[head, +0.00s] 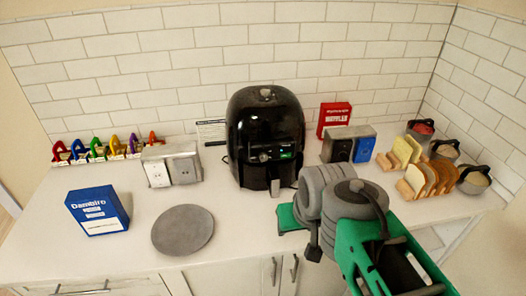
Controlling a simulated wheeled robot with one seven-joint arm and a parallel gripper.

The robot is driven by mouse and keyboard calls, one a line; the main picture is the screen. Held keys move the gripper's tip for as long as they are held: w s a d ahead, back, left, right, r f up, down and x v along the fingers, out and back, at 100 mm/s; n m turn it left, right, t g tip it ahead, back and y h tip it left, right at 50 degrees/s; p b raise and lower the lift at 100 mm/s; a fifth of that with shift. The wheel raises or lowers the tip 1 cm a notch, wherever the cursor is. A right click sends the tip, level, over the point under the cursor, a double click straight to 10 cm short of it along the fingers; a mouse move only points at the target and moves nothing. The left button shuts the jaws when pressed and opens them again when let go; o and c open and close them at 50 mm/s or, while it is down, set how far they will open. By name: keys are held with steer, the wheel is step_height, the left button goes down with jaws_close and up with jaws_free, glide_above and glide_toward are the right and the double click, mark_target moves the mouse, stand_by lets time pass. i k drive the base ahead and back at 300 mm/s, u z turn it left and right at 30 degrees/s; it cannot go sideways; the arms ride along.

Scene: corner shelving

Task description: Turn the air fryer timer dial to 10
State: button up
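The black air fryer (265,110) stands upright on the counter against the tiled back wall, near the middle of the head view. The drawer handle (275,187) is below the panel. My arm comes in from the lower right. A green part at its end, which seems to be my gripper (291,218), is in front of the fryer and slightly right, apart from the panel. Its fingers cannot be made out.
A blue box (98,212) and a grey round plate (183,229) are at the left. Outlet boxes (172,164) (348,146) flank the fryer. A red box (334,117), bread racks (424,178) and lidded jars (474,179) stand at the right. Counter between plate and fryer is clear.

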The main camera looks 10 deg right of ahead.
mark_target(263, 156)
steer(key=z, duration=1.45)
steer(key=k, duration=1.05)
steer(key=u, duration=2)
steer(key=i, duration=0.45)
steer(key=z, duration=0.05)
